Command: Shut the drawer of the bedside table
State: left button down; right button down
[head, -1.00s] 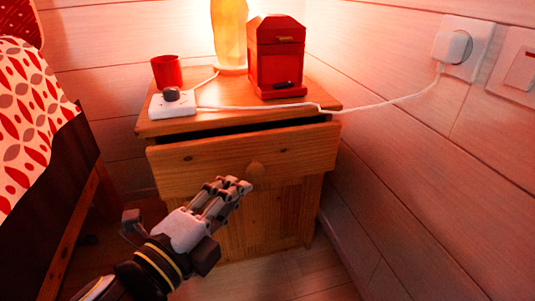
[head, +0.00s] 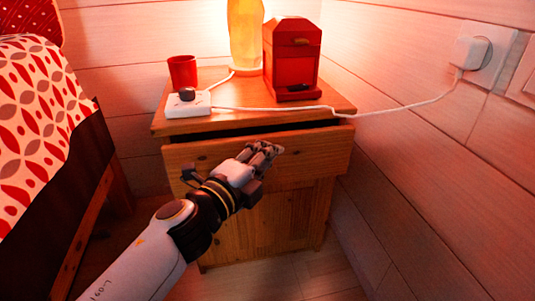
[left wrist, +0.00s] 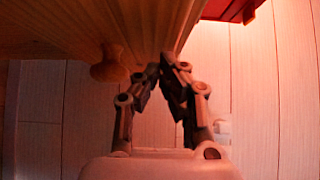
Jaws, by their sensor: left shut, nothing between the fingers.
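The wooden bedside table (head: 345,106) stands against the wall. Its drawer (head: 325,155) sticks out, with a dark gap under the tabletop. My left gripper (head: 266,149) is shut and empty in front of the drawer, at the middle of its front, and hides the drawer's round knob in the head view. In the left wrist view the knob (left wrist: 110,68) shows left of the shut fingertips (left wrist: 168,62), and the wooden drawer front (left wrist: 90,25) fills the upper left. I cannot tell whether the fingertips touch the drawer. My right gripper is not in view.
On the tabletop stand a red mug (head: 183,72), a white power strip (head: 188,104), a glowing lamp (head: 245,35) and a red coffee machine (head: 291,60). A white cord (head: 400,105) runs to the wall socket. The bed (head: 35,110) is at the left, the wall at the right.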

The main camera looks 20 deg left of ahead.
aim_at(262, 140)
pick_arm(q)
jog(key=w+a, duration=0.1)
jog(key=w, duration=0.1)
jog(key=w+a, duration=0.1)
jog(key=w, duration=0.1)
jog(key=shift+a+r+p, duration=0.1)
jog(key=shift+a+p, duration=0.2)
jog(key=shift+a, duration=0.05)
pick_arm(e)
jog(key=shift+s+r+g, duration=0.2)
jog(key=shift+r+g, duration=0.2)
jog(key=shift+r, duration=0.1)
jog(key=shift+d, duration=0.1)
